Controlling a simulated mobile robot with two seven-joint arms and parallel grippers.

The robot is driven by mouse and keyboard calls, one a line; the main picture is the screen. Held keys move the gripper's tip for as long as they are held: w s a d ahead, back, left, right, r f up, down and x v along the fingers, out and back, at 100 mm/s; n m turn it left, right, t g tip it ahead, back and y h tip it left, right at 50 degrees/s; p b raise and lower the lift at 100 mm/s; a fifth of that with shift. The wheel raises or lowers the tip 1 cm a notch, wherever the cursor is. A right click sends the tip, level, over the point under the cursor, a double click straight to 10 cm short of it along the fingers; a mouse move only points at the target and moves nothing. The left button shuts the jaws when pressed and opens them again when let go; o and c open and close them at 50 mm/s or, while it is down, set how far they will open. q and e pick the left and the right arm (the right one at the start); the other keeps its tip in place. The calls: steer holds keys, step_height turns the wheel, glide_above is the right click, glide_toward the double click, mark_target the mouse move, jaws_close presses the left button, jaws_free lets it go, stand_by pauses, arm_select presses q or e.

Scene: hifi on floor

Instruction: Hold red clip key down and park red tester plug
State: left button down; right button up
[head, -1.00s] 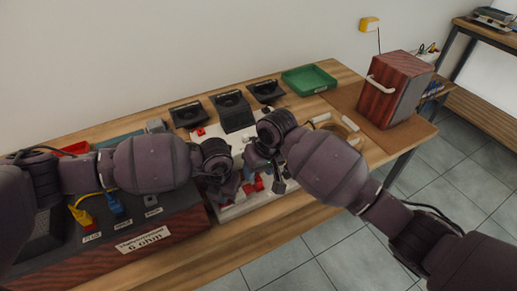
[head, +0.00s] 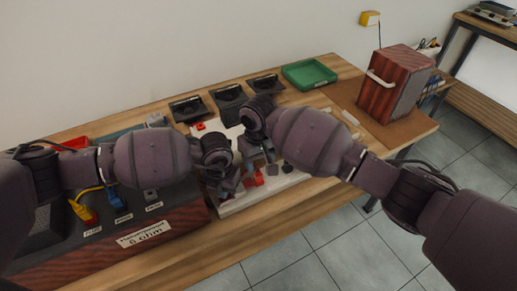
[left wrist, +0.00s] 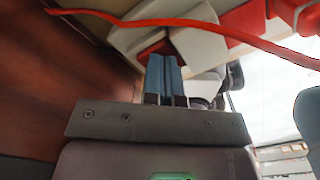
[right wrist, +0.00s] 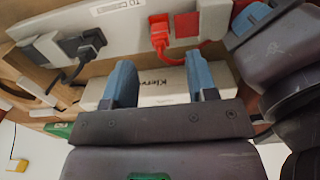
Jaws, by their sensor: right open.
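The red tester plug (right wrist: 160,32) sits upright at a pale panel in the right wrist view, its red cable curving to the right. In the head view the wrists hide most of this.
A black plug (right wrist: 92,42) with a dark cable is left of the red one. A red cable (left wrist: 180,20) crosses above my left fingers. The ohm box (head: 130,238), dark trays (head: 228,97), green tray (head: 309,74) and wood-sided speaker (head: 394,85) surround the pale board.

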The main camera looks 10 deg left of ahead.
mark_target(258, 173)
steer(key=shift+f, duration=2.95)
jaws_close()
steer(key=c, duration=0.8)
jaws_free()
jaws_close()
steer(key=shift+r, duration=0.7)
steer(key=shift+r, duration=1.55)
